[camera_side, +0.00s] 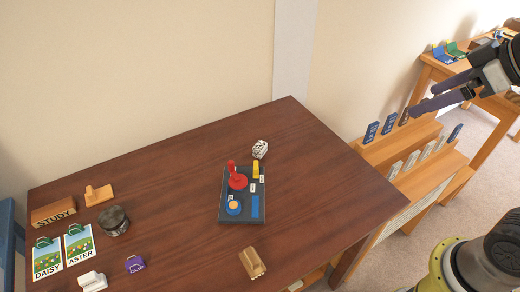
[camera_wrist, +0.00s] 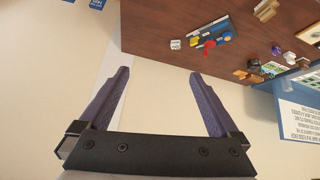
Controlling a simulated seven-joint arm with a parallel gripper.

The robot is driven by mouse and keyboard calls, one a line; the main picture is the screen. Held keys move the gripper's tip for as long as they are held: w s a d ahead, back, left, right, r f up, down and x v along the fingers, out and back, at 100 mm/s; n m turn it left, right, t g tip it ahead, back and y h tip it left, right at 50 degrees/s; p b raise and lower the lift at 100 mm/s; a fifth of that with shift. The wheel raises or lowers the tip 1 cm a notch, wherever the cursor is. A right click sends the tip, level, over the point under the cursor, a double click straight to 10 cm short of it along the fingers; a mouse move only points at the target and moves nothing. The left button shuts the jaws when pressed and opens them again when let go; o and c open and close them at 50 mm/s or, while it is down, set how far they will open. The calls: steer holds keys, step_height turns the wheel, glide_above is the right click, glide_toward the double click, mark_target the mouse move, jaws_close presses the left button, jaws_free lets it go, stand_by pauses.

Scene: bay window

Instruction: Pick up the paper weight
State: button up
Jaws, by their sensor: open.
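No object is clearly labelled as the paper weight. One candidate is a small white, black-patterned rounded object (camera_side: 260,149) at the table's back, just behind a dark tray; it seems to show in the wrist view (camera_wrist: 175,44). Another is a dark, round, glassy object (camera_side: 114,220) on the table's left part. My gripper (camera_side: 422,99) is up at the right in the side view, well away from both and above the shelf area. Its two purple fingers stand wide apart in the wrist view (camera_wrist: 158,73), with nothing between them.
The dark tray (camera_side: 227,214) holds red, yellow and blue pieces. A wooden piece (camera_side: 252,263) lies near the front. A STUDY block (camera_side: 54,213), picture cards (camera_side: 79,245) and a purple tag (camera_side: 135,264) are at left. Stepped wooden racks (camera_side: 405,140) stand right of the table.

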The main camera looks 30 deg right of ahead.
steer(key=w+a+r+n, duration=0.1)
steer(key=w+r, duration=0.1)
steer(key=w, duration=0.5)
steer(key=n+g+y, duration=0.2)
steer(key=n+g, duration=0.1)
steer(key=g, duration=0.1)
glide_above(260, 145)
steer(key=s, duration=0.1)
steer(key=f, duration=2.2)
steer(key=d+f, duration=0.1)
steer(key=f, duration=1)
steer(key=shift+s, duration=0.2)
steer(key=shift+x, duration=2.9)
steer(key=shift+s+d, duration=0.1)
steer(key=shift+s, duration=0.1)
